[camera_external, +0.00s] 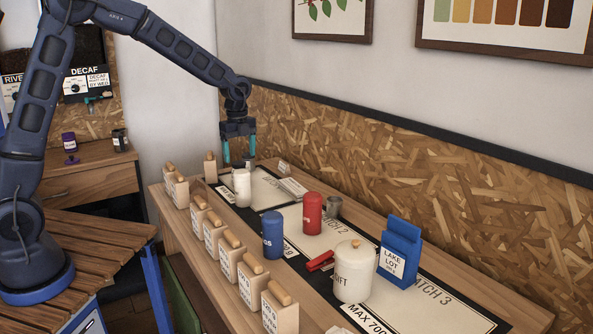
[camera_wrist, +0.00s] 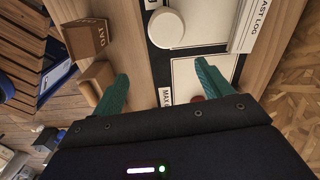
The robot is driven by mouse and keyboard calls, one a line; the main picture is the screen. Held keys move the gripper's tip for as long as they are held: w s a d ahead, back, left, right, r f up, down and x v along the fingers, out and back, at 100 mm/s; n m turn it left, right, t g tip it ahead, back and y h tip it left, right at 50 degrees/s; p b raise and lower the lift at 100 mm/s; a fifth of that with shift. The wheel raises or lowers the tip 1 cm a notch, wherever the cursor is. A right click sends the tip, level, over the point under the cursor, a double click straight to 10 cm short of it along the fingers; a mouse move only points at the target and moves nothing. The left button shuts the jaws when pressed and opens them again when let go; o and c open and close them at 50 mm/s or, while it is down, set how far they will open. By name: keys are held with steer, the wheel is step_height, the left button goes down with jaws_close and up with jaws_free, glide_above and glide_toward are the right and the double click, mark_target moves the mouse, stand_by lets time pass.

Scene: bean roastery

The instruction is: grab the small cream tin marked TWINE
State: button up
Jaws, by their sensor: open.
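A small cream tin (camera_external: 242,188) stands upright on the first dark-edged mat at the far end of the bench; I cannot read its marking. In the wrist view a round cream lid (camera_wrist: 167,28), which looks like the same tin, lies ahead of my fingertips. My gripper (camera_external: 240,157) is open, points down and hangs above and behind the tin in the external view. In the wrist view my gripper (camera_wrist: 162,72) shows two teal fingers apart with nothing between them. A larger cream canister (camera_external: 352,274) with a knobbed lid stands nearer on the bench.
A flat pale log (camera_external: 292,188) lies right of the cream tin.

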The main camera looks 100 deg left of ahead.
mark_target(242, 182)
steer(key=a+f, duration=0.1)
steer(key=s+a+f, duration=0.1)
steer(key=a, duration=0.1)
steer(key=shift+s+a+f, duration=0.1)
steer(key=shift+a+f, duration=0.1)
steer(key=shift+f, duration=0.05)
step_height(242, 182, down, 11)
steer(key=shift+r, duration=0.15)
steer(key=c, duration=1.2)
